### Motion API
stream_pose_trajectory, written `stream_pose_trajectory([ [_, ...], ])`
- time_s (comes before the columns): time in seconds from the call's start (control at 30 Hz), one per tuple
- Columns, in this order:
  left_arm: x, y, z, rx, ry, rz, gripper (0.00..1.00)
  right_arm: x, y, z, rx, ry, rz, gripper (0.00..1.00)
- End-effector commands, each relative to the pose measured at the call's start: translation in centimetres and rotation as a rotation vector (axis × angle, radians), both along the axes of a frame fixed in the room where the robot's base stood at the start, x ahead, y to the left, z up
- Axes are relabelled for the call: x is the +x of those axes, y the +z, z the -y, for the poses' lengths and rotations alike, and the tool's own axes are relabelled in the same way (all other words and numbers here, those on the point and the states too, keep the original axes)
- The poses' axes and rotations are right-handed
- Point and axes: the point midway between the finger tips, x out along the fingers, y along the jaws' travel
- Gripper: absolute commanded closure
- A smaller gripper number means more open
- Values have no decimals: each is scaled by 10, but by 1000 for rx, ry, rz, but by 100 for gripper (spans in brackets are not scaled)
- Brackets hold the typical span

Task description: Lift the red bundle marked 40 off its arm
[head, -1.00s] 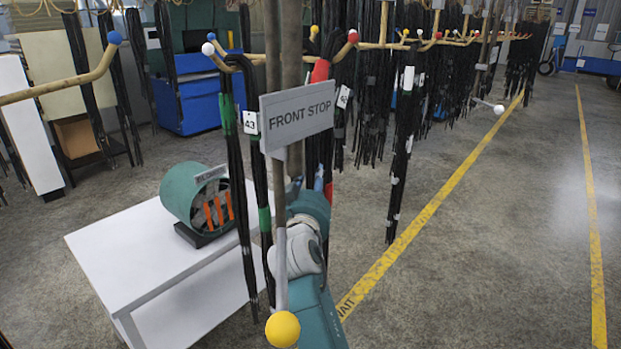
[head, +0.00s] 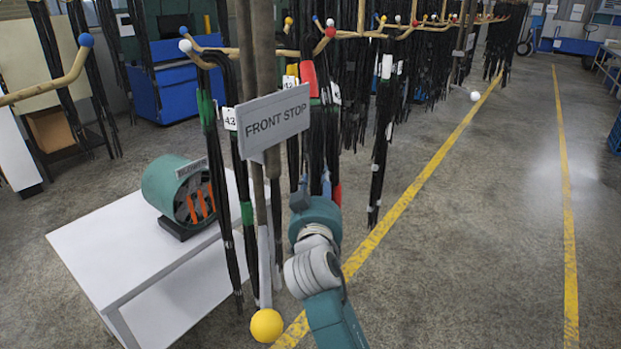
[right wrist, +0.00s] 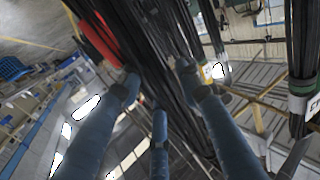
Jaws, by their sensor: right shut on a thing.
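The red bundle is a hank of black hoses with a red sleeve (head: 308,80), hanging just right of the grey post in the head view. A white tag shows beside it, but I cannot read its number. In the right wrist view the red sleeve (right wrist: 96,38) is at upper left, and black hoses run between my fingers. My right gripper (head: 325,184) is shut around the hoses below the sleeve; it also shows in the right wrist view (right wrist: 158,90). Whether the bundle's top still rests on its arm is unclear. My left gripper is out of view.
A FRONT STOP sign (head: 274,120) and post with a yellow ball (head: 266,325) stand close in front. A green-banded bundle tagged 43 (head: 230,119) hangs left. A white table (head: 110,270) with a green drum (head: 172,192) is lower left. The floor right is clear.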

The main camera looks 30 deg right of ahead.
Motion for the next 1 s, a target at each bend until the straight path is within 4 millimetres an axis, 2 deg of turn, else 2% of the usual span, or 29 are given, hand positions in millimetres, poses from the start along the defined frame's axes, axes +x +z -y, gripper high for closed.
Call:
stream_pose_trajectory([
  [0.2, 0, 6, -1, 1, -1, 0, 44, -15, 4, 7, -3, -1, 6, 100],
  [1.0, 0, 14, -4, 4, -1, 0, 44, -64, 0, 28, 3, -5, 2, 100],
])
